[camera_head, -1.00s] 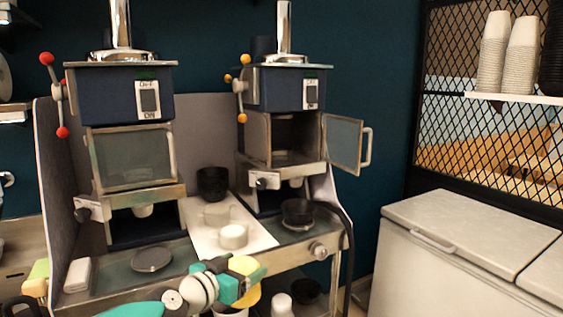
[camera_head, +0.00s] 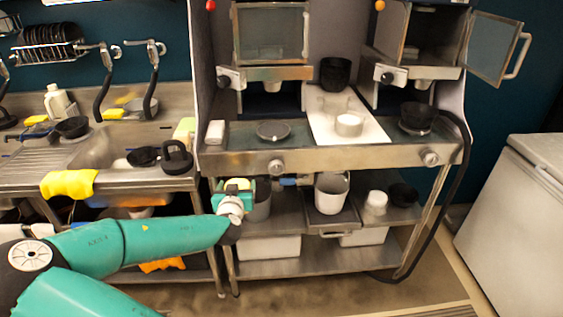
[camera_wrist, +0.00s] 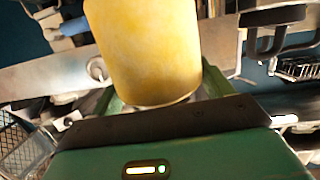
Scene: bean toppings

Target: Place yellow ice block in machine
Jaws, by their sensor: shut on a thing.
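The yellow ice block (camera_wrist: 145,50) is a smooth, pale yellow cylinder filling the top middle of the wrist view. My gripper (camera_head: 236,192) is shut on it, its green fingers showing either side of the block in the wrist view. In the head view only a small part of the block (camera_head: 237,183) shows at the gripper, in front of the stand and below counter height. There are two machines on the stand. The left machine (camera_head: 268,35) has its glass door shut. The right machine (camera_head: 428,38) has its door (camera_head: 492,50) swung open to the right, showing an empty-looking chamber.
The steel counter (camera_head: 345,158) carries a white tray (camera_head: 375,128), a dark cup (camera_head: 335,74) and a dark bowl (camera_head: 417,115). A shelf below holds a white pot (camera_head: 331,194). A sink bench (camera_head: 40,180) stands left, a white chest (camera_head: 520,210) right. Some floor is clear in front.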

